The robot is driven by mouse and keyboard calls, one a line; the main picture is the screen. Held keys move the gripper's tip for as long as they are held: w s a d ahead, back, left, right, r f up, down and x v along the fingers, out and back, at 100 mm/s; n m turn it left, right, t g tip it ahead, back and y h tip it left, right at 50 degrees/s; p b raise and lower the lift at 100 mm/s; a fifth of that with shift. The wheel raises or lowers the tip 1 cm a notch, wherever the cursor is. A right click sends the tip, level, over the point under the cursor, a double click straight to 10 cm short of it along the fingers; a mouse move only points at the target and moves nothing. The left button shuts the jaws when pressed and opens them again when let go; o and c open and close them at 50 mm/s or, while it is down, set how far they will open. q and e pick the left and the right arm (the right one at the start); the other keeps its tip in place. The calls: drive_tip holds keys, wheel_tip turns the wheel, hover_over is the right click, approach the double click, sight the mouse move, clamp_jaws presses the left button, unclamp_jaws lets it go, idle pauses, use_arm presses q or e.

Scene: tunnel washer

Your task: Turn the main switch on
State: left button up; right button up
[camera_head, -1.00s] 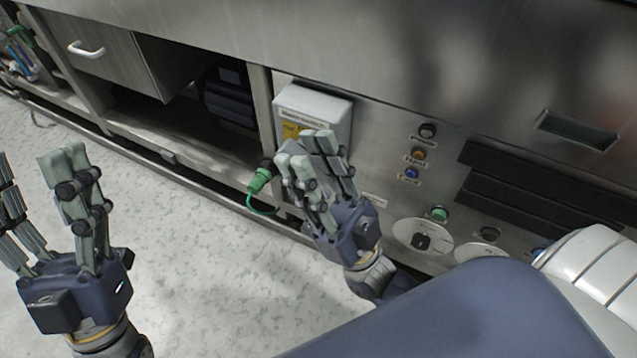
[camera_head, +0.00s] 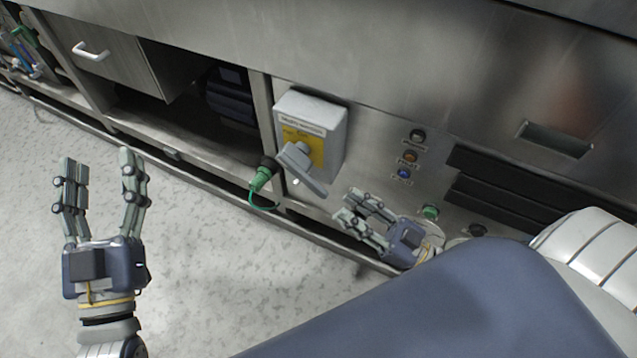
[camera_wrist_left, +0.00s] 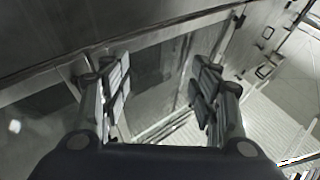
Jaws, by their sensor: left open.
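The main switch (camera_head: 334,132) is a grey box with a yellow plate on the machine's front panel. Its grey handle (camera_head: 302,172) slants down to the right across the yellow plate. My right gripper (camera_head: 358,208) is just to the lower right of the handle, apart from it in the picture, with its fingers pointing left. I cannot tell how wide its fingers are. My left gripper (camera_head: 97,165) is open and empty over the floor at the left, well away from the switch. Its spread fingers also show in the left wrist view (camera_wrist_left: 160,85).
A green plug (camera_head: 262,178) with a cable hangs beside the switch box. Small buttons (camera_head: 409,157) and a green button (camera_head: 430,211) are to the right. The pale floor (camera_head: 200,270) is clear.

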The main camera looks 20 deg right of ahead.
sight(325, 192)
drive_tip(key=x, duration=0.7)
drive_tip(key=shift+w+a+r+b, duration=0.1)
drive_tip(key=shift+w+a+b, duration=0.1)
drive_tip(key=shift+b, duration=0.2)
use_arm(q)
drive_tip(key=shift+s+r+t+h, duration=0.15)
drive_tip(key=shift+s+r+t, duration=0.3)
drive_tip(key=shift+r, duration=0.25)
drive_tip(key=shift+s+r+t+h, duration=0.1)
drive_tip(key=shift+s+r+t, duration=0.2)
drive_tip(key=shift+r+t, duration=0.35)
drive_tip(key=shift+s+r+t+h, duration=0.15)
drive_tip(key=shift+s+r+t, duration=0.25)
drive_tip(key=shift+r, duration=0.35)
use_arm(e)
drive_tip(key=shift+w+a+r, duration=0.25)
drive_tip(key=shift+w+a, duration=0.1)
drive_tip(key=shift+w, duration=0.05)
clamp_jaws()
